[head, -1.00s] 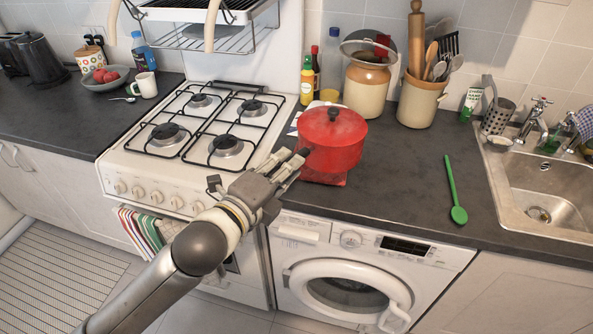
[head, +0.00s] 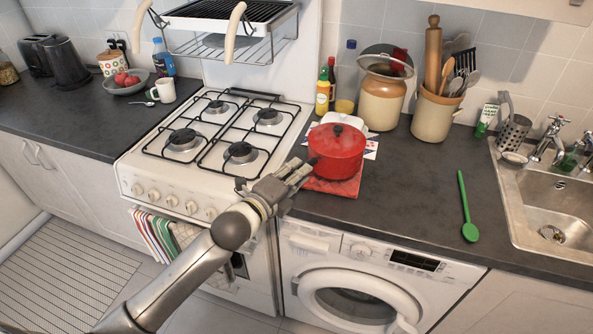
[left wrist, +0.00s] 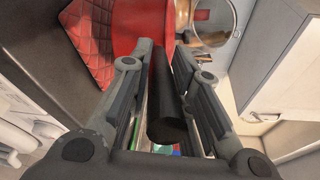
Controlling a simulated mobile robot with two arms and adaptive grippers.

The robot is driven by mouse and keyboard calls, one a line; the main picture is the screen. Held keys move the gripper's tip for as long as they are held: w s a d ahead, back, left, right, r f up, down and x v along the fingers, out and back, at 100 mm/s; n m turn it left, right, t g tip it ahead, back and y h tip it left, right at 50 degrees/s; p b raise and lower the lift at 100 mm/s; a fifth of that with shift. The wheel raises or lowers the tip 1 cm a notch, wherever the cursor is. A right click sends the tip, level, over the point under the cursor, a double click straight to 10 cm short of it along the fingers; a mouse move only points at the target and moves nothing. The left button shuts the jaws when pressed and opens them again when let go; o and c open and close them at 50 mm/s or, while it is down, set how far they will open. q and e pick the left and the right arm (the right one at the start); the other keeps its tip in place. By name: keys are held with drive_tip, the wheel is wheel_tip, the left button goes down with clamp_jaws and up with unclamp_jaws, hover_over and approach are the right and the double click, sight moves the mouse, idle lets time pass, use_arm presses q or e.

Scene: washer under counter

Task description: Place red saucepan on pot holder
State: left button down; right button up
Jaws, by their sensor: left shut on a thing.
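The red saucepan (head: 337,158), with its lid on and a black knob on top, stands upright at or just above the worktop, right of the stove. The red quilted pot holder (head: 338,187) lies flat in front of it and partly beneath it. I cannot tell whether the pan touches it. My left gripper (head: 300,170) is at the pan's left front side. In the left wrist view, the black handle (left wrist: 168,105) lies between my gripper fingers (left wrist: 172,75), with the red pan wall (left wrist: 140,20) beyond and the pot holder (left wrist: 88,40) at left. My right gripper is out of view.
A white stove (head: 205,150) is left of the pan. Bottles (head: 323,92), a lidded jar (head: 382,98) and a utensil crock (head: 433,113) stand behind. A green spoon (head: 466,210) and the sink (head: 560,215) are at right. The counter between pan and spoon is clear.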

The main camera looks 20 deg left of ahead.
use_arm(q)
drive_tip(key=shift+w+r, duration=0.15)
drive_tip(key=shift+w, duration=0.1)
wheel_tip(320, 180, down, 2)
drive_tip(key=shift+p, duration=0.45)
drive_tip(key=shift+f, duration=0.55)
drive_tip(key=c, duration=1.7)
unclamp_jaws()
drive_tip(key=shift+s+a+f, duration=0.1)
drive_tip(key=shift+f, duration=0.35)
drive_tip(key=o, duration=0.4)
drive_tip(key=shift+s, duration=0.1)
drive_tip(key=shift+r, duration=0.1)
